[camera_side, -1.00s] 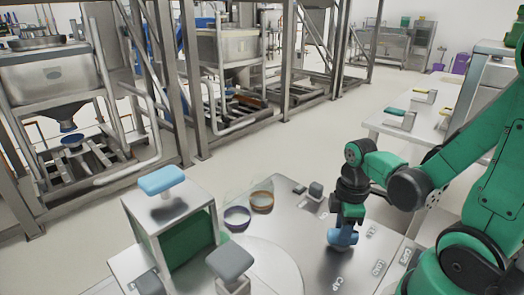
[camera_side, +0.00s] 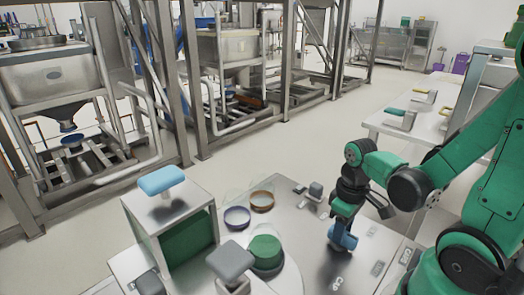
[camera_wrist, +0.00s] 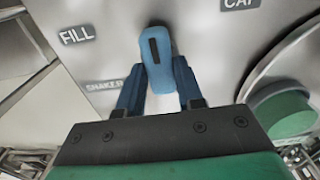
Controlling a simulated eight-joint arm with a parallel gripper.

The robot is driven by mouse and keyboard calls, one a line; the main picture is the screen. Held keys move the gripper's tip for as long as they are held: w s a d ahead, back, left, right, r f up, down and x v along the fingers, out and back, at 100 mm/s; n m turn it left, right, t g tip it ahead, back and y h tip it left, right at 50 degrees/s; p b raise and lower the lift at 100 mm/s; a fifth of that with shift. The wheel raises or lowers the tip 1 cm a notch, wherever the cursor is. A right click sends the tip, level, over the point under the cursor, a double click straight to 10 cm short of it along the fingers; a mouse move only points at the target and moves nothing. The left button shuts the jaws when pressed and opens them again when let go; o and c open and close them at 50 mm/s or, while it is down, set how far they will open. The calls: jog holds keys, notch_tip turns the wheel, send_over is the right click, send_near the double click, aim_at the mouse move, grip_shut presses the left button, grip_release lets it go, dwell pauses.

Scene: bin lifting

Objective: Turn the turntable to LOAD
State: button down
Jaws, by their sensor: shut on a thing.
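The turntable, a pale round plate (camera_side: 288,278), lies at the bottom middle of the side view, partly behind a grey-topped post. A green disc (camera_side: 265,250) sits on it under a clear cover; a green round (camera_wrist: 283,112) shows at the right of the wrist view. My gripper (camera_side: 343,222) points down over the metal table. In the wrist view my gripper (camera_wrist: 158,82) is shut on a blue knob (camera_wrist: 157,48) with a dark slot mark. The words FILL, SHAKER and CAP show around the knob. I cannot read LOAD anywhere.
A metal box (camera_side: 170,222) with a green inside and a blue-topped handle (camera_side: 161,180) stands left of the turntable. A purple ring (camera_side: 237,217) and a brown ring (camera_side: 262,201) lie behind the turntable. A small grey block (camera_side: 315,189) stands at the table's back edge.

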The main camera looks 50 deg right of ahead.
dwell(0.4)
jog(key=c, duration=0.6)
grip_release()
jog(key=shift+o, duration=0.2)
jog(key=shift+r, duration=0.15)
jog(key=shift+r, duration=2.7)
jog(key=shift+w+a, duration=0.2)
jog(key=shift+w, duration=0.15)
jog(key=w+a+r+t, duration=0.5)
jog(key=w+a+t, duration=0.2)
